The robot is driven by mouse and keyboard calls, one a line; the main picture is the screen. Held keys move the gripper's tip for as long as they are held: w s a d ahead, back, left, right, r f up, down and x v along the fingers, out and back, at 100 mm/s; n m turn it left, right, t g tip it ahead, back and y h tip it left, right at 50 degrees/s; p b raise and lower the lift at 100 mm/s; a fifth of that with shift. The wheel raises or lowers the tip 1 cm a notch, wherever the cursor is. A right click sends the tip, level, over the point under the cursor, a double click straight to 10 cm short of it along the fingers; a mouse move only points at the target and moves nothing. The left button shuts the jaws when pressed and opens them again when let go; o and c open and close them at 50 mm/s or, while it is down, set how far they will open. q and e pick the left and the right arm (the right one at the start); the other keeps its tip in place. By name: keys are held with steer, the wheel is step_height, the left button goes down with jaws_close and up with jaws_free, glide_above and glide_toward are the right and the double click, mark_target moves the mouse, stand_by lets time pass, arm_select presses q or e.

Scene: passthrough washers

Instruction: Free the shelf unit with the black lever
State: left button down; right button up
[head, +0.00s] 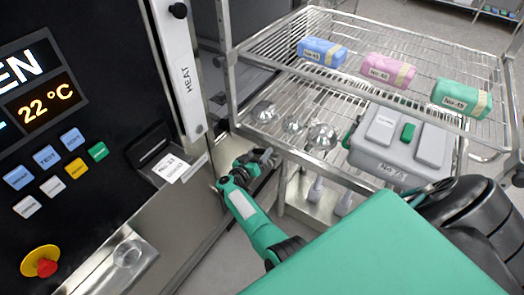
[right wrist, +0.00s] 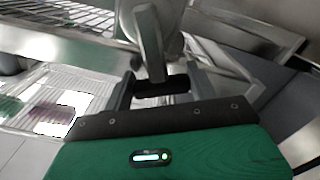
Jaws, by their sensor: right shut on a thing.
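The wire shelf unit (head: 260,62) stands at the upper right in the head view, close to the washer's metal side. My right gripper (head: 262,160) is at the shelf unit's lower left corner, beside the washer. In the right wrist view its fingers (right wrist: 160,88) are shut on a dark bar, which looks like the black lever's grip. A grey metal piece (right wrist: 150,40) rises just behind the bar. The lever is mostly hidden by the fingers in the head view. My left gripper is out of view.
The washer's front (head: 110,120) fills the left, with a lit display, several buttons and a red stop knob (head: 46,267). Blue (head: 322,52), pink (head: 388,70) and green (head: 461,98) bundles lie on the top shelf.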

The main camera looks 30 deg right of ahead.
steer(key=shift+w+a+f+n, duration=0.2)
steer(key=shift+w+f+n, duration=0.15)
steer(key=shift+n, duration=0.55)
steer(key=o, duration=1.4)
steer(key=shift+w, duration=0.1)
